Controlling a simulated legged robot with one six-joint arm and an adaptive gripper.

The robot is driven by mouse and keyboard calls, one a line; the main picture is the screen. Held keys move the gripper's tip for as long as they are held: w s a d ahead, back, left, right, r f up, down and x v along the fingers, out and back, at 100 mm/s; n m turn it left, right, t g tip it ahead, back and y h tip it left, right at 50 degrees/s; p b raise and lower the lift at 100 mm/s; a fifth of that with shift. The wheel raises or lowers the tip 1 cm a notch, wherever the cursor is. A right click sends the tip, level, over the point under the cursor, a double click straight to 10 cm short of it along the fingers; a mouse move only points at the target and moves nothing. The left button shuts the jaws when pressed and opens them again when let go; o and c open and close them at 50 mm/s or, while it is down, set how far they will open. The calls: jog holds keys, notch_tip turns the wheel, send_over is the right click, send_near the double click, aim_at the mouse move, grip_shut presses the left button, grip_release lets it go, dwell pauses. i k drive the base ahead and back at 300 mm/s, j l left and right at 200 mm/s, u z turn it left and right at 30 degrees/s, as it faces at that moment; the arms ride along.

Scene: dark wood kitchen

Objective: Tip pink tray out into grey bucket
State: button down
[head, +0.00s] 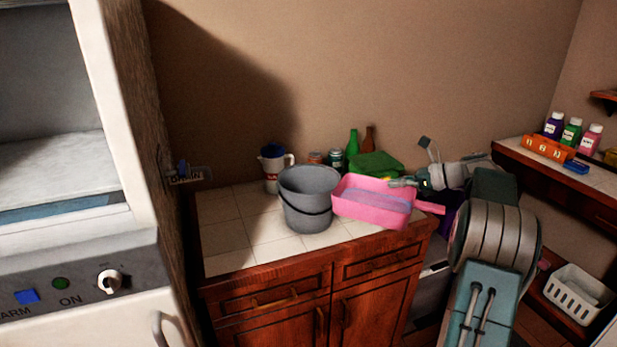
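The grey bucket (307,190) stands upright on the tiled counter, with a dark handle hanging across its front. The pink tray (372,214) is just right of the bucket, its left end close to the bucket's rim. The tray's open top faces up and toward me, and a lilac-grey area shows inside; I cannot tell whether this is contents. A pink piece sticks out at its right.
A white jug (274,168), jars, a green bottle (352,145), a brown bottle (368,140) and a green item (376,163) stand behind. The counter's left front (235,236) is clear. A white appliance (90,260) is at left. A shelf with bottles (572,131) is at right.

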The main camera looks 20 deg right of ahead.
aim_at(306, 190)
jog(key=i+l, duration=0.3)
jog(key=i, duration=0.15)
jog(key=i+l, duration=0.25)
jog(key=i, duration=0.2)
